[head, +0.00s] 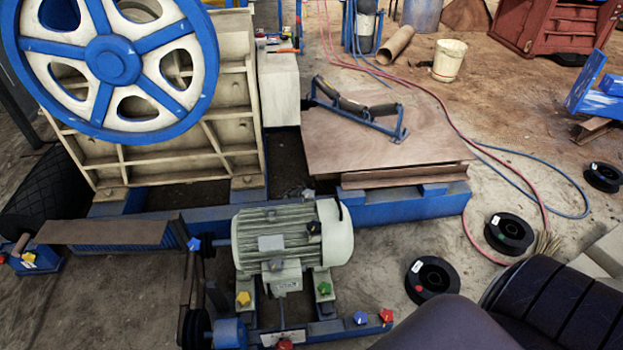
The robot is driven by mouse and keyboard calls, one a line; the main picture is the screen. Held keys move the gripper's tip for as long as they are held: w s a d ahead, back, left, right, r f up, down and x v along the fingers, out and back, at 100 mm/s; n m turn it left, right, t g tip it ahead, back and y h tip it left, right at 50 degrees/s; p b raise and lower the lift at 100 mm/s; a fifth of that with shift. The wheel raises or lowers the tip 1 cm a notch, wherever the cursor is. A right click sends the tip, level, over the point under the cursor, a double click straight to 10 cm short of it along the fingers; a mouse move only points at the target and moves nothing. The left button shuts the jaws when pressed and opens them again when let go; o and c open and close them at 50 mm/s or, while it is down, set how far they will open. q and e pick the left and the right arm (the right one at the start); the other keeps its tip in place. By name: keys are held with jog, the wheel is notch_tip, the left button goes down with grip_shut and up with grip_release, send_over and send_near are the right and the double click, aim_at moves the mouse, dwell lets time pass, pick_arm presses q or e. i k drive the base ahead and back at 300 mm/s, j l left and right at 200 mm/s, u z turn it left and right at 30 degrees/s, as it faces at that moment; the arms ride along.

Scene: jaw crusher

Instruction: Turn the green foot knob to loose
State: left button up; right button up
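The green foot knob (324,288) sits at the right foot of the grey-green electric motor (285,238), in the lower middle of the head view. It is a small star-shaped knob, and its loose or tight setting cannot be read. A yellow knob (243,298) sits at the motor's left foot. Neither of my grippers shows in this view.
Blue (360,317) and red (386,315) knobs stand right of the green one. A belt drive (195,300) is left of the motor. Black spools (432,279) lie on the floor to the right. The crusher flywheel (112,60) rises behind.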

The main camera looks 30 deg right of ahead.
aim_at(324, 289)
jog(key=z, duration=0.95)
